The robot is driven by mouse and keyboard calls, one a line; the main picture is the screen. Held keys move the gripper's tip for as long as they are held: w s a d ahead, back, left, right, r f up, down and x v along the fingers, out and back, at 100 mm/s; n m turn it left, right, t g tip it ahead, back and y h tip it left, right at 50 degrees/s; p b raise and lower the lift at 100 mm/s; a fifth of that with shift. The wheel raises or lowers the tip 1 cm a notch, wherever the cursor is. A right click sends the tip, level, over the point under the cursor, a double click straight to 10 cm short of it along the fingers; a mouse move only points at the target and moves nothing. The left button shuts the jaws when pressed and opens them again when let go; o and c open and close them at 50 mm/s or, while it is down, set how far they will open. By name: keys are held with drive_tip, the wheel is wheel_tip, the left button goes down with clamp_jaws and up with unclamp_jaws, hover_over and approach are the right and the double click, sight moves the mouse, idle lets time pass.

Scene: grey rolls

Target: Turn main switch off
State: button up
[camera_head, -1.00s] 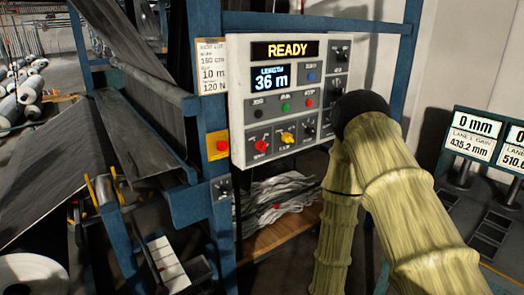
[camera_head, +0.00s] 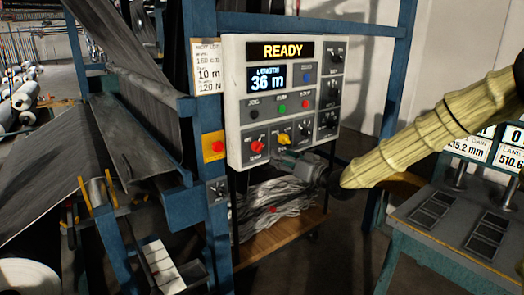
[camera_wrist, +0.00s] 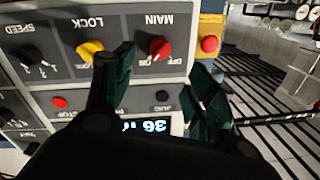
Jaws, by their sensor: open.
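The grey control panel (camera_head: 233,70) hangs on a blue frame, with READY and 36 m lit. Its red MAIN switch knob (camera_head: 257,146) is at the lower left and also shows in the wrist view (camera_wrist: 160,48), which sees the panel upside down. I cannot tell for sure which label the knob points to. My gripper (camera_head: 285,160) is at the panel's lower edge. In the wrist view my gripper (camera_wrist: 161,62) is open and empty, its dark green fingers spread on either side of the red knob. Contact with the knob is not visible.
The yellow LOCK knob (camera_wrist: 90,52) is close to one finger. A red button on a yellow box (camera_head: 215,146) is beside the panel. A small push button (camera_wrist: 162,96) lies between the fingers. A shelf with grey scrap (camera_head: 270,205) is below. A bench (camera_head: 440,245) stands right.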

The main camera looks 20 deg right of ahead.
sight(262, 148)
drive_tip(key=shift+p+x, duration=1.55)
drive_tip(key=shift+x, duration=3.85)
drive_tip(key=c, duration=1.1)
drive_tip(key=shift+o, duration=0.2)
